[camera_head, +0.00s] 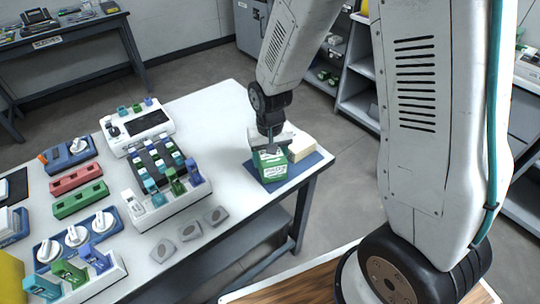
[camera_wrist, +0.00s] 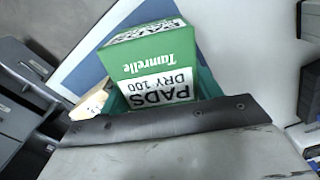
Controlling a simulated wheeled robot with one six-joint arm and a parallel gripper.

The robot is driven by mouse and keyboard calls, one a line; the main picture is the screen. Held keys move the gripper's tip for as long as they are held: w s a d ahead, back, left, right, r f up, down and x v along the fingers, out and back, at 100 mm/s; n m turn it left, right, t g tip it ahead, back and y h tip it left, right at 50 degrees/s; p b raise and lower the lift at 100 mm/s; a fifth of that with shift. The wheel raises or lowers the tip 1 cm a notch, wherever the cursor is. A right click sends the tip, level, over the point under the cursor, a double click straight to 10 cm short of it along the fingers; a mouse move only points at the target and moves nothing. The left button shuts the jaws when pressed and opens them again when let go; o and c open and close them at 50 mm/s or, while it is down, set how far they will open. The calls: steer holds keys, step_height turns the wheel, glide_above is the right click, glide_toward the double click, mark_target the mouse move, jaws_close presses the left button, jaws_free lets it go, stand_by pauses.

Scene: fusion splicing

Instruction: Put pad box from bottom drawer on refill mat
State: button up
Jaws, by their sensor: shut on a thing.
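The green and white pad box (camera_head: 273,170) is held by my gripper (camera_head: 271,148) at the right end of the white table. My gripper points down and is shut on the box from above. The blue refill mat (camera_head: 310,164) lies directly under the box; I cannot tell whether the box touches it. In the wrist view the pad box (camera_wrist: 152,52) shows its "PADS DRY 100" label, and its near part is hidden by my gripper. The blue mat (camera_wrist: 88,72) shows beside it there. The bottom drawer cannot be made out.
A cream box (camera_head: 300,147) stands on the mat close behind and right of the pad box. Grey sponge-like pieces (camera_head: 190,232) and a white rack with coloured clips (camera_head: 165,205) stand to the left. The table between rack and mat is clear. Shelves (camera_head: 355,75) stand behind.

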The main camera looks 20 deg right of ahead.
steer(key=shift+f, duration=0.55)
steer(key=o, duration=1.2)
steer(key=shift+r, duration=0.1)
